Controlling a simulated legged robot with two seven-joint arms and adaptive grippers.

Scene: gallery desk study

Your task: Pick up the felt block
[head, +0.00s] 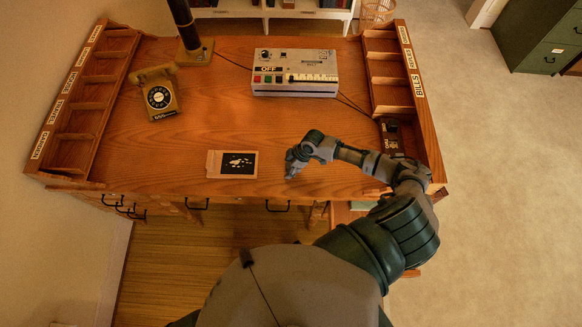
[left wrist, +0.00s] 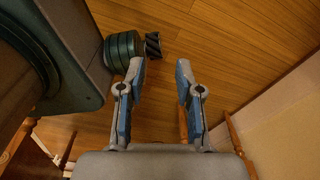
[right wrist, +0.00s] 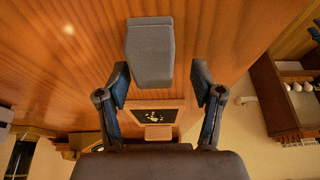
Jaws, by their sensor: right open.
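The felt block is a grey block (right wrist: 150,50) on the wooden desk top in the right wrist view, just past and between my right gripper's fingertips. My right gripper (right wrist: 161,72) is open, one finger towards each side of the block, with nothing gripped. In the head view my right gripper (head: 298,160) is low over the front middle of the desk (head: 200,115); I cannot clearly tell the block from the gripper there. My left gripper (left wrist: 161,68) is open and empty over the wooden floor in the left wrist view.
A dark picture card (head: 232,164) lies left of my right gripper at the desk's front. A yellow telephone (head: 158,96), a lamp post (head: 190,35) and a grey box with buttons (head: 295,75) stand further back. Pigeonhole racks line both sides. The desk's middle is clear.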

